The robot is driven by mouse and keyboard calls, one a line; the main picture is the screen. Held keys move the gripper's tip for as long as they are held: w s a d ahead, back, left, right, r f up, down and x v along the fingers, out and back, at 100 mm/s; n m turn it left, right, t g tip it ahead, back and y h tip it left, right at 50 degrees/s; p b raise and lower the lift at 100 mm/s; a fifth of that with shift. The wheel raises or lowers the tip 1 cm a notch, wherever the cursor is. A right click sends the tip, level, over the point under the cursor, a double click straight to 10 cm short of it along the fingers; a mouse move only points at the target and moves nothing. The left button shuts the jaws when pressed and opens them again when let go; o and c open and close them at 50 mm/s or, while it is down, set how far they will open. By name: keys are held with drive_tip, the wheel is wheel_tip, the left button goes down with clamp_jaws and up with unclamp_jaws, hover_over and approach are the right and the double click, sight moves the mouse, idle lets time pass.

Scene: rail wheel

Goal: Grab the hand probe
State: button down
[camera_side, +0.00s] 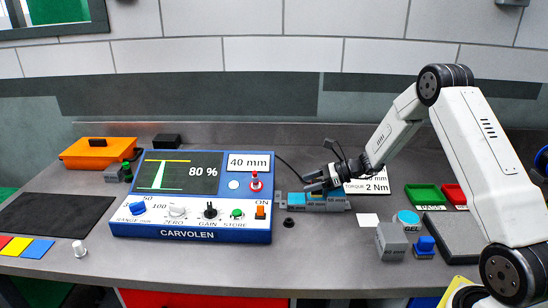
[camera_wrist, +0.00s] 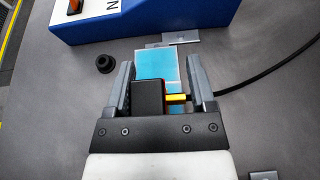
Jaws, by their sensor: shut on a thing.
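The hand probe (camera_wrist: 148,97) appears to be the black block between my fingers in the wrist view, with a small yellow and red part at its right side. A black cable runs off to the right past the right finger. My gripper (camera_wrist: 162,85) is shut on it, with one finger at each side. In the side view my gripper (camera_side: 312,184) is at the far side of a grey block row (camera_side: 335,204) with light blue tops, low over the bench. The probe itself is mostly hidden by the fingers there.
The blue CARVOLEN unit (camera_side: 190,232) stands left of my gripper; the cable leads toward it. A small black knob-like piece (camera_side: 289,222) lies in front.

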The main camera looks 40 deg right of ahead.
drive_tip(key=shift+r, duration=0.15)
drive_tip(key=shift+r, duration=0.45)
drive_tip(key=s+a+r, duration=0.3)
drive_tip(key=s+r, duration=0.8)
drive_tip(key=s, duration=0.2)
drive_tip(key=shift+s+r, duration=0.35)
drive_tip(key=shift+r, duration=0.05)
drive_tip(key=shift+d, duration=0.1)
